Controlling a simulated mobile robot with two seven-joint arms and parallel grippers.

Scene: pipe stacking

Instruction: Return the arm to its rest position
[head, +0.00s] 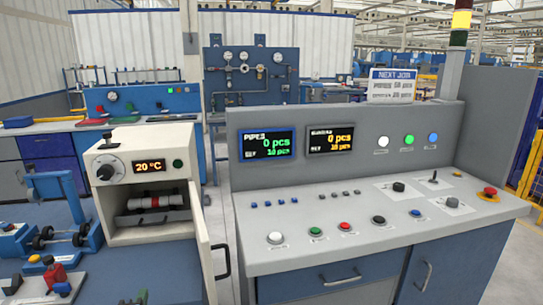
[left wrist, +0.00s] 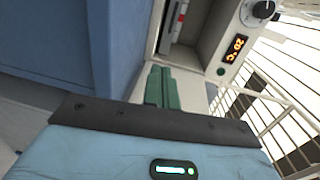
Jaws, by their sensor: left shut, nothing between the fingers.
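My left gripper (head: 135,298) shows only as green fingertips at the bottom edge of the head view, in front of and below the white heating box (head: 140,150). In the left wrist view its two green fingers (left wrist: 162,88) lie together, shut and empty. The box reads 20 °C, and its door (head: 212,245) stands open to the right. A grey pipe with a red band (head: 155,202) lies inside the box, apart from the fingers. The rest of my left arm is out of the head view. My right gripper is in neither view.
A grey control console (head: 375,240) with buttons and two displays stands at the right. A blue fixture with black rollers (head: 60,238) and a small red-and-blue device (head: 55,278) stand at the left on the blue bench. The open door juts forward.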

